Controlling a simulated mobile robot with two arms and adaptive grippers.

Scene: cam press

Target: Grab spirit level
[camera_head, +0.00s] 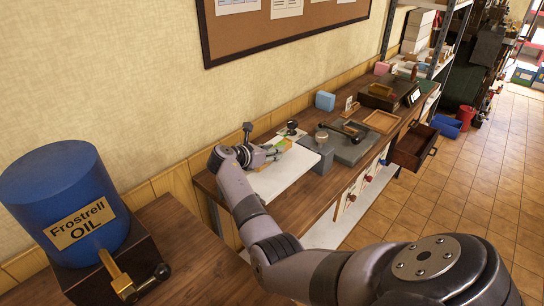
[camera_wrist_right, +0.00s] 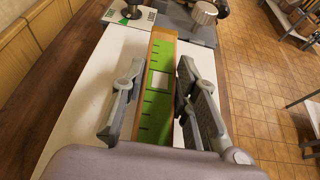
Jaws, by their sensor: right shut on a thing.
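The spirit level (camera_wrist_right: 160,75) is a long bar with a green face, dark marks, a pale window and orange edges. In the wrist view it runs lengthwise between the two fingers of my right gripper (camera_wrist_right: 158,97), which is shut on it. Its near end is hidden by my gripper body. In the head view my right gripper (camera_head: 268,155) is over the white board on the bench, and a small green and orange part of the level (camera_head: 284,145) shows beside the fingers. I cannot tell whether the level touches the board. My left gripper is not in view.
The white board (camera_head: 290,172) lies on the wooden bench (camera_head: 318,205). Beyond it are a grey block with a round metal knob (camera_head: 321,136), a dark plate (camera_head: 351,148) and a wooden tray (camera_head: 382,121). A drawer (camera_head: 411,149) stands open. A blue oil drum (camera_head: 65,205) stands left.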

